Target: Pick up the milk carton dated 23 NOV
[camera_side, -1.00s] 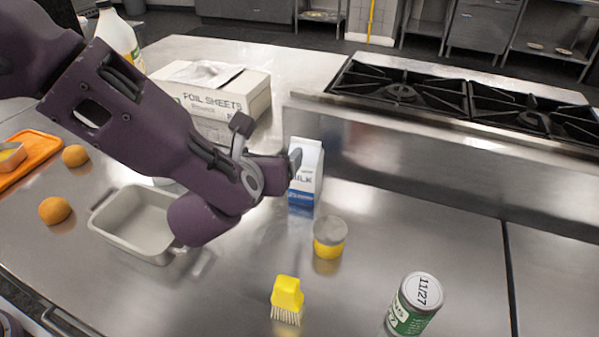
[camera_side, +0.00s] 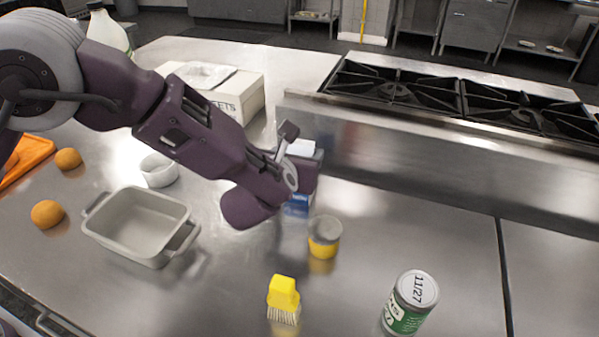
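The milk carton (camera_side: 297,206) stands upright on the steel counter, behind my gripper. Only its blue lower part and its white top show past the gripper. No date can be read on it. My gripper (camera_side: 305,172) is at the carton's upper half and covers most of its near face. The fingers are hard to make out, so I cannot tell whether they are beside the carton, touching it or closed on it.
A yellow brush (camera_side: 284,293) and a green-labelled can marked 11/27 (camera_side: 411,302) are nearer. A grey baking dish (camera_side: 139,226) lies left, a stove (camera_side: 450,95) behind. The right counter is clear.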

